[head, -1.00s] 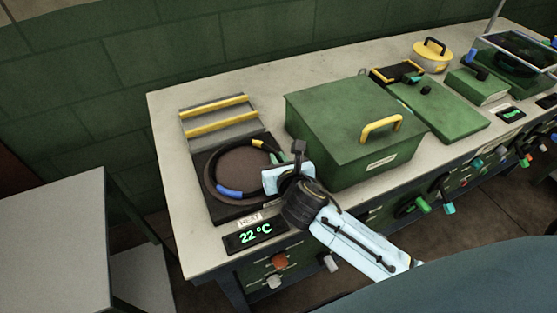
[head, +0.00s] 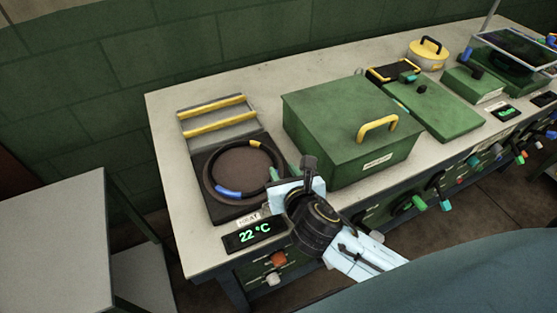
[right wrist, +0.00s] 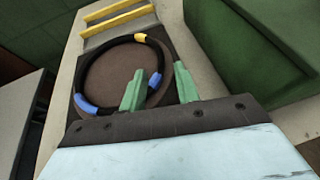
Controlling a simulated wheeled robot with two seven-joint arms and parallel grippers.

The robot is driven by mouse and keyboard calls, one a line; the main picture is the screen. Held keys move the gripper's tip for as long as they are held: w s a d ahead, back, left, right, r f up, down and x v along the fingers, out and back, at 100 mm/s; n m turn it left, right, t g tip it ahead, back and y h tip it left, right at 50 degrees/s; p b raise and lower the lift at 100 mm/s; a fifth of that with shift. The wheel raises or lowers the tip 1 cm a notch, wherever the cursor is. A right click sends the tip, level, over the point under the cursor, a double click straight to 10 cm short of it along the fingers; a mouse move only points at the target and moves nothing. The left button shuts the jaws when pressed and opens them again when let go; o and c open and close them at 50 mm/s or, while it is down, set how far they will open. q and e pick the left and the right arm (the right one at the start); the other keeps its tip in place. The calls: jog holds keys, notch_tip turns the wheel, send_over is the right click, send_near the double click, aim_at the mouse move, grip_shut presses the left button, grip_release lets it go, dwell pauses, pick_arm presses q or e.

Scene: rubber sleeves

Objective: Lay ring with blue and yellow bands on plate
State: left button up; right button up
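The black ring with blue and yellow bands (head: 229,193) lies around the top of the round brown plate (head: 245,168) on the dark square heater. In the right wrist view the ring (right wrist: 86,104) circles the plate (right wrist: 115,77), with a yellow band at the far side and blue bands at the near left and right. My right gripper (head: 284,174) is at the plate's right side. My left gripper is out of view.
A grey block with yellow bars (head: 217,118) stands behind the heater. A large green box with a yellow handle (head: 340,130) is close to the right. A display reading 22 °C (head: 254,235) and knobs are in front. The bench's left edge is bare.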

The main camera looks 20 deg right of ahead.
jog(key=v, duration=0.5)
